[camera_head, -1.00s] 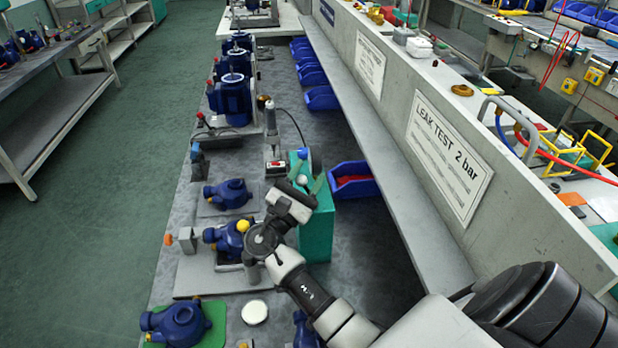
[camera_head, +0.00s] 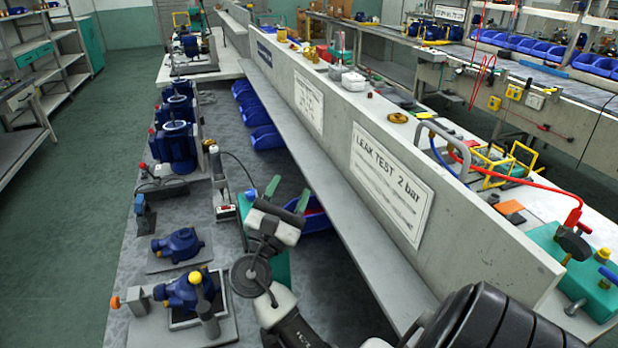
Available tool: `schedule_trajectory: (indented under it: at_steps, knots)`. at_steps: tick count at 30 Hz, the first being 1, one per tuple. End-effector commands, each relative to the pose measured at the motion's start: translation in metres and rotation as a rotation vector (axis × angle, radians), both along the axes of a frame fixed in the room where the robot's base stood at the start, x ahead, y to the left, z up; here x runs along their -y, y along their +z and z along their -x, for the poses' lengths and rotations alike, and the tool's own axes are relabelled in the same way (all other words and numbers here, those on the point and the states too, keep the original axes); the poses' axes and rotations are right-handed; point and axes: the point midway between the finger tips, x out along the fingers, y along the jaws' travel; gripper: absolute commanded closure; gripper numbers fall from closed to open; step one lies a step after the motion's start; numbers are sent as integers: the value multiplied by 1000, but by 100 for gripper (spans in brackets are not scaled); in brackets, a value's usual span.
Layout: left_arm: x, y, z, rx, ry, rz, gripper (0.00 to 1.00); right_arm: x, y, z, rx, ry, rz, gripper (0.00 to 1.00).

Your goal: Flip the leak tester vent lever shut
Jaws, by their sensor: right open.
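A green box (camera_head: 283,266) stands on the left bench below the "LEAK TEST 2 bar" sign (camera_head: 391,183); I take it for the leak tester. My right gripper (camera_head: 288,192) is in front of it and covers most of it. The two green fingers are spread, with nothing seen between them. I cannot make out the vent lever or its position. A blue pump (camera_head: 184,292) with a yellow knob (camera_head: 195,278) sits in a fixture left of my gripper, with an orange-tipped clamp (camera_head: 116,302) beside it. My left gripper is not in view.
Another blue pump (camera_head: 178,244) lies on a grey plate behind the fixture. A blue bin (camera_head: 312,216) stands right of my gripper under the shelf edge (camera_head: 345,243). Beyond the wall, another green box (camera_head: 572,262) carries a red hose and handles. The aisle floor is clear.

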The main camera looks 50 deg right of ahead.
Motion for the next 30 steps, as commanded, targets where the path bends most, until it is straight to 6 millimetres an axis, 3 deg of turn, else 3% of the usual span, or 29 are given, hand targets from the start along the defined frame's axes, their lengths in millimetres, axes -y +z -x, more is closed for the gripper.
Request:
schedule_trajectory:
  at_steps: [3,9,30]
  knots:
    - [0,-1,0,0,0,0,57,9,12,19,2,0,0,47]
    - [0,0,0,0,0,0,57,17,23,36,0,-2,-1,47]
    - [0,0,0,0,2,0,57,18,25,38,0,0,-1,47]
